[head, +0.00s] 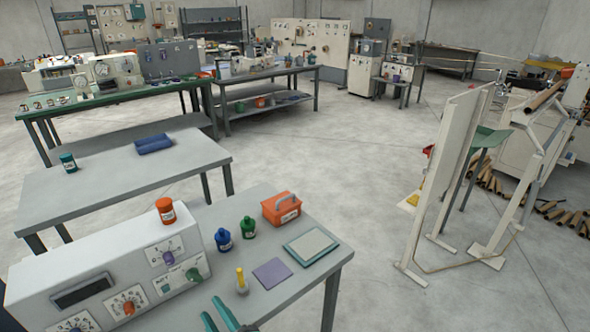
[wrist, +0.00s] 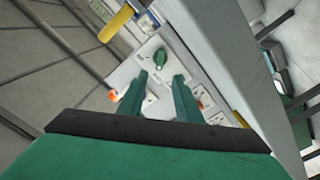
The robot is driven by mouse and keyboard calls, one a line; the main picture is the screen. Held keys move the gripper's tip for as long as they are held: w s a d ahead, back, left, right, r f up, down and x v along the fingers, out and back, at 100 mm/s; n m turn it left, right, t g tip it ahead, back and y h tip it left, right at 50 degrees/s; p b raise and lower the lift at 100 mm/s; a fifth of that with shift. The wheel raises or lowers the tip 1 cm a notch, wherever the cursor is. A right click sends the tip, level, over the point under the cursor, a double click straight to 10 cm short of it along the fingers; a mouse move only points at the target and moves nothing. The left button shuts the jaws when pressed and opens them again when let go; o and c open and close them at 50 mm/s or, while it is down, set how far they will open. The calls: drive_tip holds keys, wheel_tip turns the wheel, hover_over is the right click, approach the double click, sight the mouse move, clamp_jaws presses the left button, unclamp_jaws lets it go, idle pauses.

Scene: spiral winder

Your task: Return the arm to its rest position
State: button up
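My gripper (head: 212,308) shows at the bottom edge of the head view, its two teal fingers in front of the grey control box (head: 110,262). In the wrist view, my gripper (wrist: 160,76) has its fingers apart with nothing held between them. Beyond the fingertips the wrist view shows a light panel with a green knob (wrist: 160,57) and labelled plates. The gap between the fingertips and the panel cannot be told exactly. Most of my arm is out of the head view.
Open floor (head: 340,160) lies beyond. A tall panel (head: 445,150) stands at right.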

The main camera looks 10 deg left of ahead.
drive_tip(key=s+d+f+m+t+h, duration=0.1)
drive_tip(key=s+d+f+m+h, duration=0.25)
drive_tip(key=d, duration=0.85)
drive_tip(key=s+d+f+m+t+h, duration=0.15)
drive_tip(key=s+d+f, duration=0.35)
drive_tip(key=d, duration=0.7)
drive_tip(key=s+d+r+m+h, duration=0.1)
drive_tip(key=s+m+h, duration=0.3)
drive_tip(key=s, duration=0.6)
drive_tip(key=s+d+r+m+t+h, duration=0.1)
drive_tip(key=s+d+r+m+h, duration=0.1)
drive_tip(key=s+m, duration=0.7)
drive_tip(key=shift+s+d+h, duration=0.65)
drive_tip(key=shift+d+h, duration=0.05)
drive_tip(key=shift+h, duration=0.6)
